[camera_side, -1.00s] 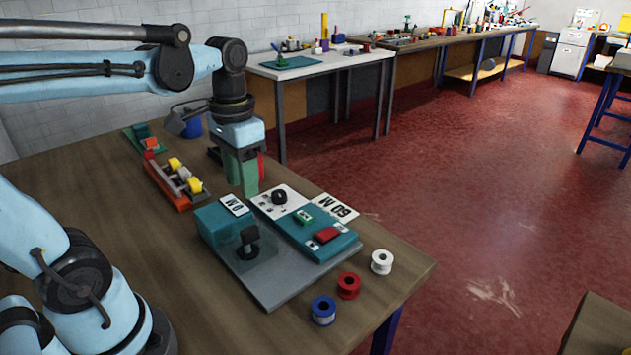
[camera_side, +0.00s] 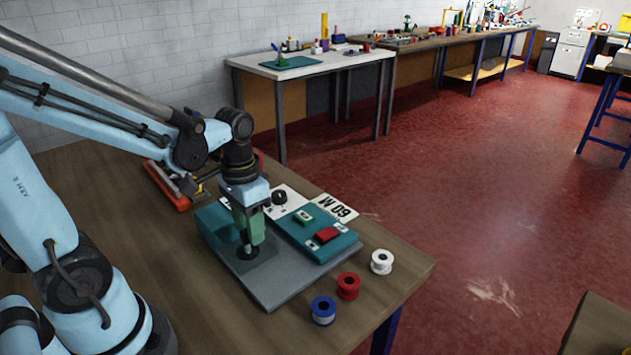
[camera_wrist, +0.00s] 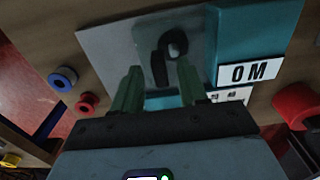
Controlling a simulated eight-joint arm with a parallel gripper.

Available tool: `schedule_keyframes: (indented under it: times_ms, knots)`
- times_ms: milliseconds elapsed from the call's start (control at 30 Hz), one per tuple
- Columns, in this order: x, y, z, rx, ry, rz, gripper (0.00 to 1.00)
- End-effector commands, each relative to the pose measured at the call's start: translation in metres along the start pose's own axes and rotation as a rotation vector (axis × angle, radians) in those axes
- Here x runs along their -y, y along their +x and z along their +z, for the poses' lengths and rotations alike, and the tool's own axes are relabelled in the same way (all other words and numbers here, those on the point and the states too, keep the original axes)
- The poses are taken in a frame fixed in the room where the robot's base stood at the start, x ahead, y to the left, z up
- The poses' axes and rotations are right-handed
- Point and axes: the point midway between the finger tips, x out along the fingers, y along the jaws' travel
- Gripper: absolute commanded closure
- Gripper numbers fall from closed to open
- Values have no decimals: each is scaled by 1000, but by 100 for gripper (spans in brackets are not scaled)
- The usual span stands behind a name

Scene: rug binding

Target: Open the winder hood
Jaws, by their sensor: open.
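The winder stands on a grey base plate (camera_side: 285,292), with a teal housing (camera_side: 214,226) at its left. A see-through hood (camera_side: 267,252) covers the plate beside the housing and looks closed. In the wrist view the hood (camera_wrist: 147,38) is a smoky clear panel with a dark, round-ended piece (camera_wrist: 163,66) at it. I cannot tell whether that piece is on the hood or under it. My gripper (camera_side: 251,248) points down over the hood. Its green fingers are open (camera_wrist: 160,75), with the dark piece between or just beyond their tips. Contact is unclear.
Blue (camera_side: 323,310), red (camera_side: 348,285) and white (camera_side: 381,261) spools stand near the table edge. An orange rack (camera_side: 165,186) is behind.

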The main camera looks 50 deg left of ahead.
Motion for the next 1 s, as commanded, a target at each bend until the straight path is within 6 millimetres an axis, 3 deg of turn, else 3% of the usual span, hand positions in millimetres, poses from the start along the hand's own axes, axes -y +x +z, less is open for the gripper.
schedule_keyframes:
  times_ms: [267,533,867,1000]
  knots:
    - [0,1,0,0,0,0,57]
    - [0,1,0,0,0,0,99]
    - [-1,0,0,0,0,0,100]
    - [-13,0,-1,0,5,1,100]
